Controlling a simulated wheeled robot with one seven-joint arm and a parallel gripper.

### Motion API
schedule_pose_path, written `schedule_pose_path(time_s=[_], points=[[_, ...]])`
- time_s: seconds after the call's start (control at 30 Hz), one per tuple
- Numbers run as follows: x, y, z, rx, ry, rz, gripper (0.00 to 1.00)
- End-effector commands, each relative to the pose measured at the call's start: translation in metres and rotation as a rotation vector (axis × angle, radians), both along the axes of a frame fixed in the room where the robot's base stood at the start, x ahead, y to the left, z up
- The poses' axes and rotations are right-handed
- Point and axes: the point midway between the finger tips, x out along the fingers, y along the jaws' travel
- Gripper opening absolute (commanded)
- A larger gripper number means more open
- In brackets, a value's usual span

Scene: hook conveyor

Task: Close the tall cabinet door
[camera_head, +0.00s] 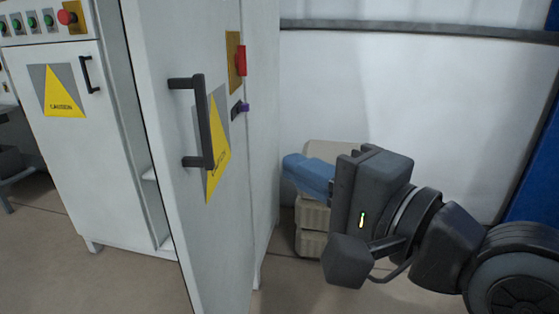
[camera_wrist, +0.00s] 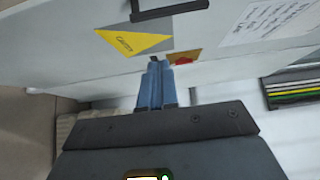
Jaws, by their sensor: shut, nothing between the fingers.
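The tall cabinet door (camera_head: 172,130) is white and stands ajar in the head view, with a dark gap and a shelf showing at its left. It carries a black bar handle (camera_head: 205,122) and a yellow caution triangle (camera_head: 216,165). In the wrist view the door face (camera_wrist: 60,52) crosses the upper part, with the handle (camera_wrist: 168,12) at the top edge. My gripper (camera_head: 287,163), with blue fingers, is to the right of the door in the head view. Its fingers (camera_wrist: 157,64) are together and empty, pointing towards the white surface; contact cannot be told.
A low cabinet (camera_head: 60,150) with buttons above it stands at the left. A red switch (camera_head: 241,60) is near the door's right side. Stacked beige bins (camera_head: 311,243) are behind my gripper, against a white wall (camera_head: 400,90). Floor shows in front.

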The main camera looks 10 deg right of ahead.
Motion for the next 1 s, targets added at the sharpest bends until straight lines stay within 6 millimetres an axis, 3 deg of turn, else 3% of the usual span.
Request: schedule_pose_path(time_s=[0.17,0.53,0.7,1.0], points=[[0.019,0.014,-0.001,0.0,-0.002,0.003,0.0],[0.079,0.053,0.0,-0.001,-0.002,0.001,0.0],[0.082,0.077,0.0,-0.001,-0.002,0.002,0.0],[0.084,0.09,-0.001,-0.001,-0.001,-0.001,0.0]])
